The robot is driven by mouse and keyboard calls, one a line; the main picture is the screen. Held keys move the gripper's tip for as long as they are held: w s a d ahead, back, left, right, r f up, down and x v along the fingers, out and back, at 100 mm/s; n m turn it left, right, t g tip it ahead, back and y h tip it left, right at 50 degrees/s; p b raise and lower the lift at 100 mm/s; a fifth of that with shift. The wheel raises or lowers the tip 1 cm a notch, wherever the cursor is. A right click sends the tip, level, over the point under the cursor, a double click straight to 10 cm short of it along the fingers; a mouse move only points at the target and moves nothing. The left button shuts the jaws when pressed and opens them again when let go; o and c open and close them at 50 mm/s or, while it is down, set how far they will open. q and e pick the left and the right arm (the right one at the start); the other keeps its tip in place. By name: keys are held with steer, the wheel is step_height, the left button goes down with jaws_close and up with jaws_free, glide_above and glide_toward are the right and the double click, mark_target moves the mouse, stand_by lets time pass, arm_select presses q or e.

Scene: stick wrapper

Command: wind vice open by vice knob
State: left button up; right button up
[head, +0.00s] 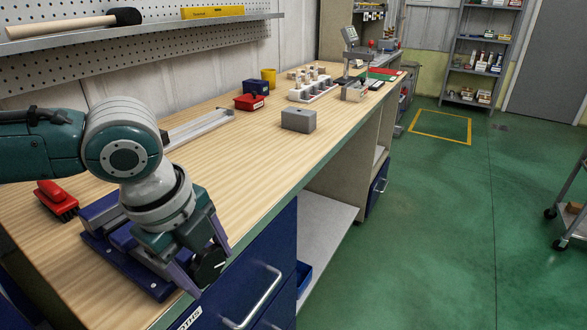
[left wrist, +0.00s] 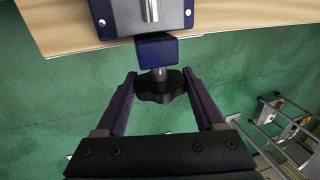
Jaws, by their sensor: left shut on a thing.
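The blue vice (head: 118,258) sits at the near edge of the wooden workbench, partly hidden behind my left arm. Its black lobed vice knob (head: 209,266) sticks out past the bench edge. In the left wrist view the knob (left wrist: 160,90) sits on a short metal shaft below the blue block of the vice (left wrist: 157,50). My left gripper (head: 207,268) is shut on the knob, with one purple finger on each side of it, as the left wrist view also shows (left wrist: 160,78). The gap between the vice jaws is hidden. My right gripper is not in view.
A red brush (head: 57,200) lies left of the vice. A grey block (head: 298,120), a red bin (head: 250,102) and a white rack (head: 311,90) stand farther along the workbench (head: 245,165). A shelf with a mallet (head: 75,24) hangs above. Green floor at right is mostly clear.

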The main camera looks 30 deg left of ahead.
arm_select(q)
steer(key=shift+s+t+p, duration=0.2)
steer(key=shift+t+p, duration=0.25)
steer(key=shift+t, duration=1.05)
steer(key=shift+f+t, duration=0.1)
steer(key=shift+t, duration=1.1)
steer(key=shift+h, duration=0.3)
steer(key=o, duration=1.4)
steer(key=shift+c, duration=0.2)
steer(key=p+v, duration=0.2)
steer(key=v, duration=0.7)
steer(key=shift+s+r, duration=0.25)
steer(key=shift+s, duration=0.1)
